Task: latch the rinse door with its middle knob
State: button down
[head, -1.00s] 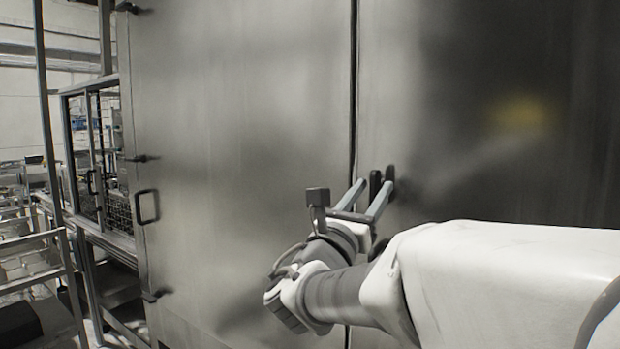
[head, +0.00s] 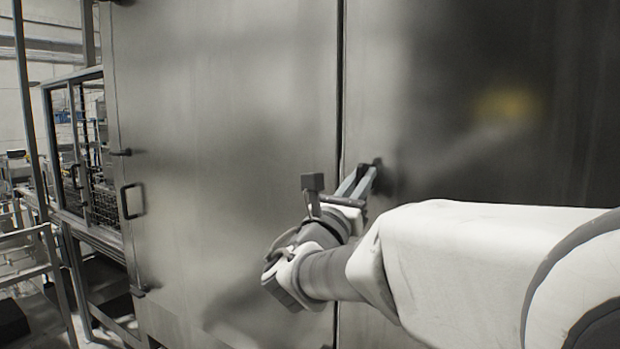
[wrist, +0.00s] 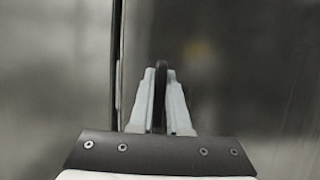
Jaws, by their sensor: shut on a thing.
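A dark upright knob (wrist: 160,90) stands on the steel front just right of a vertical seam. My gripper (head: 361,173) is shut on this knob, one pale finger on each side of it, as the wrist view also shows. In the head view the fingers hide most of the knob. A large steel door panel (head: 225,150) lies left of the seam, and another panel (head: 440,90) lies right of it. I cannot tell from the frames which panel is the rinse door or whether the knob is latched.
On the left panel's left edge are a black bar handle (head: 132,201), a small knob (head: 121,152) above it and a lower knob (head: 138,291). A framed wire-mesh enclosure (head: 75,150) and railings stand at far left. The steel front is otherwise smooth.

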jog(key=shift+f+m+b, duration=0.15)
jog(key=shift+m+b, duration=0.35)
jog(key=shift+b, duration=0.15)
jog(key=shift+f+m+g+h+b, duration=0.1)
jog(key=shift+m+g+h+b, duration=0.2)
jog(key=shift+m+b, duration=0.1)
jog(key=m+g+h+b, duration=0.1)
jog(key=m+b, duration=0.2)
jog(key=shift+s+d+f, duration=0.1)
jog(key=shift+d, duration=0.05)
jog(key=m+g+b, duration=0.2)
jog(key=m, duration=0.3)
jog(key=m+g+b, duration=0.2)
jog(key=m+b, duration=0.1)
jog(key=m, duration=0.3)
jog(key=m+g+b, duration=0.2)
jog(key=m+g, duration=0.1)
jog(key=m, duration=0.3)
jog(key=shift+s+d+f+h, duration=0.2)
jog(key=shift+d+h, duration=0.05)
jog(key=shift+h, duration=0.05)
jog(key=shift+m, duration=0.4)
